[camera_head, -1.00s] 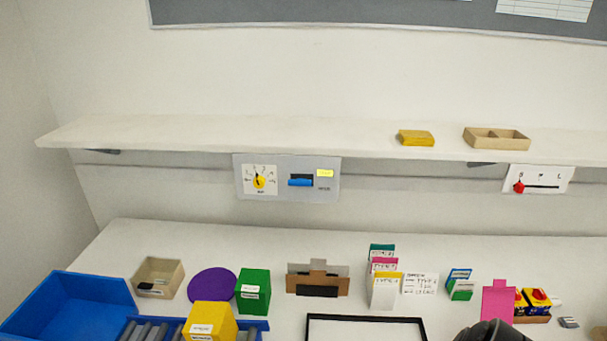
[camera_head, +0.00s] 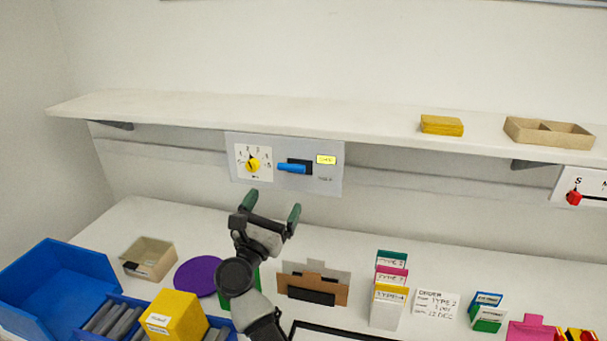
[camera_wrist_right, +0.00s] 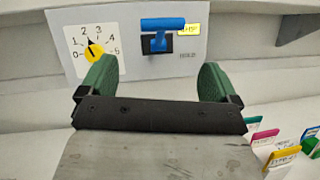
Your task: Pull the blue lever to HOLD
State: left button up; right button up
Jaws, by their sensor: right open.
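The blue lever (camera_head: 292,168) is on a grey panel (camera_head: 332,184) on the wall under the shelf. It sticks out from a dark slot, beside a lit yellow label (camera_head: 326,160) with HOLD printed below it. In the wrist view the lever (camera_wrist_right: 161,25) has a T-shaped blue handle. My right gripper (camera_head: 270,205) is open and empty, with green fingers, just below and in front of the panel. In the wrist view its fingers (camera_wrist_right: 158,82) stand apart, below the lever on either side, not touching it. My left gripper is not in view.
A yellow rotary knob (camera_head: 252,165) on a numbered dial is left of the lever. The white shelf (camera_head: 300,112) overhangs the panel. Below on the table are a brown clipboard-like holder (camera_head: 330,272), card stand (camera_head: 388,310), purple disc (camera_head: 198,276) and blue bin (camera_head: 50,285).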

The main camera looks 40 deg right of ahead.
aim_at(291, 171)
jog(key=shift+m, duration=0.3)
jog(key=p+x, duration=0.4)
jog(key=x, duration=0.5)
jog(key=shift+s+d+r, duration=0.1)
jog(key=shift+s, duration=0.05)
jog(key=shift+p+x, duration=0.3)
jog(key=shift+x, duration=0.5)
